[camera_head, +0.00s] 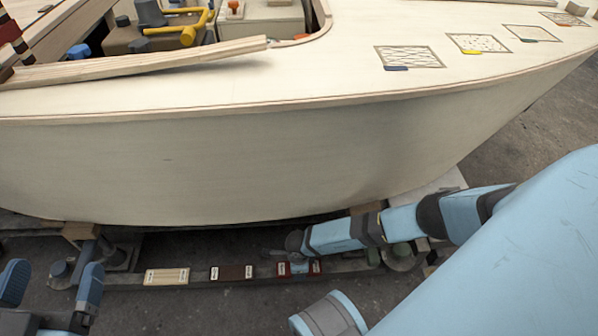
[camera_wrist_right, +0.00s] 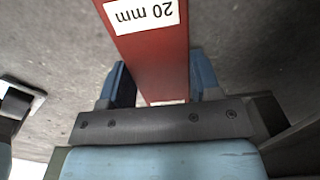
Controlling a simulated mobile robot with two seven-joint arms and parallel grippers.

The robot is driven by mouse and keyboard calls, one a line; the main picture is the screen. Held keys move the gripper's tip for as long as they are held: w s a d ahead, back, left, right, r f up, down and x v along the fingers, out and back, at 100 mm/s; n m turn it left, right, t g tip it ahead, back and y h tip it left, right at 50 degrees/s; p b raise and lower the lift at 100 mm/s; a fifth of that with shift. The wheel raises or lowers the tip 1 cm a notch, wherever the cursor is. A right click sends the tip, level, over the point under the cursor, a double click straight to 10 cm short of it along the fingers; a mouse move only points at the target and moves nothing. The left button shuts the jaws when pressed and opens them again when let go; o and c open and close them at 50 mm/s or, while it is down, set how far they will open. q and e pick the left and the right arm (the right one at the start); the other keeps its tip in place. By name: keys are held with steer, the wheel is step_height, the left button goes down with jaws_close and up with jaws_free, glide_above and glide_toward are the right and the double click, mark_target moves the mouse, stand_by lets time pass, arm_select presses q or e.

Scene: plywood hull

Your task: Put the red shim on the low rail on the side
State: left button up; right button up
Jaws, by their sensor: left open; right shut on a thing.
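The red shim (camera_head: 315,267) shows at the low rail (camera_head: 200,284) below the hull, in the head view. In the right wrist view the red shim (camera_wrist_right: 160,60) carries a white "20 mm" label and lies between the blue fingers of my right gripper (camera_wrist_right: 160,82), which is shut on it. In the head view my right gripper (camera_head: 299,267) partly covers the shim's middle. I cannot tell whether the shim touches the rail or is just above it. My left gripper (camera_head: 52,284) is open and empty at the lower left.
A pale wood shim (camera_head: 167,276) and a dark brown shim (camera_head: 231,272) lie on the rail, left of the red one. The large plywood hull (camera_head: 220,165) overhangs the rail. Sanding patches (camera_head: 409,57) and tools (camera_head: 185,33) are on its deck. Grey floor (camera_head: 210,308) is free in front.

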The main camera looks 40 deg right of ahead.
steer(key=shift+f, duration=0.15)
arm_select(q)
steer(key=shift+f, duration=0.25)
arm_select(e)
steer(key=o, duration=0.9)
steer(key=shift+o, duration=0.2)
step_height(320, 180, up, 2)
steer(key=shift+r+p, duration=0.25)
steer(key=shift+p, duration=0.55)
arm_select(q)
steer(key=s+n+p, duration=0.1)
steer(key=s+d+n+g+p, duration=0.1)
steer(key=n+p, duration=0.1)
steer(key=s+d+n+y+p, duration=0.1)
steer(key=p, duration=0.1)
steer(key=shift+r+g, duration=0.2)
steer(key=shift+g, duration=0.2)
arm_select(e)
step_height(320, 180, up, 10)
